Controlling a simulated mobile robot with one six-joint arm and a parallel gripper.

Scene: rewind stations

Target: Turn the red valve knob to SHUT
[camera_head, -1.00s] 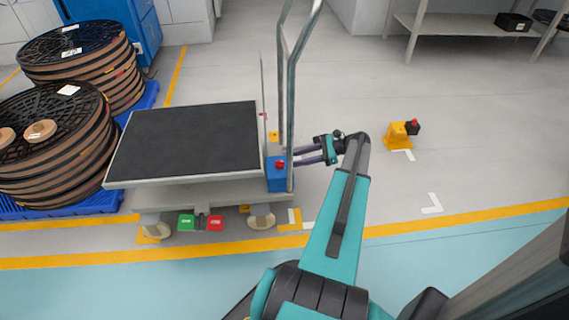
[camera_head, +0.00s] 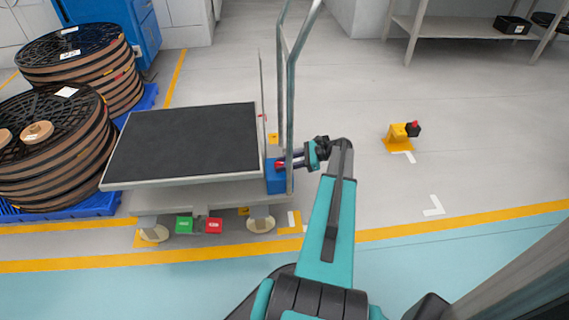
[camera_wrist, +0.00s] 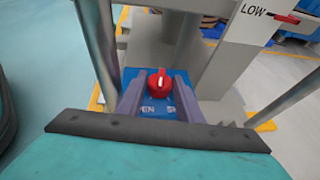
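The red valve knob (camera_wrist: 159,83) sits on a blue box (camera_wrist: 126,73) at the right end of a lift cart. Below the knob, the left label shows "EN" and the right one "S"; my fingers partly hide both. In the head view, the knob (camera_head: 279,165) is at the tips of my gripper (camera_head: 287,162). My gripper is open, with one finger on each side of the knob. Gaps show between fingers and knob in the wrist view.
Upright metal handle bars (camera_head: 291,100) stand close to my gripper. The cart's dark top (camera_head: 187,142) lies left, with green (camera_head: 184,225) and red (camera_head: 214,226) pedals below. A red lever (camera_wrist: 285,17) is beside a "LOW" label. A yellow stand (camera_head: 397,137) is right; floor between is clear.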

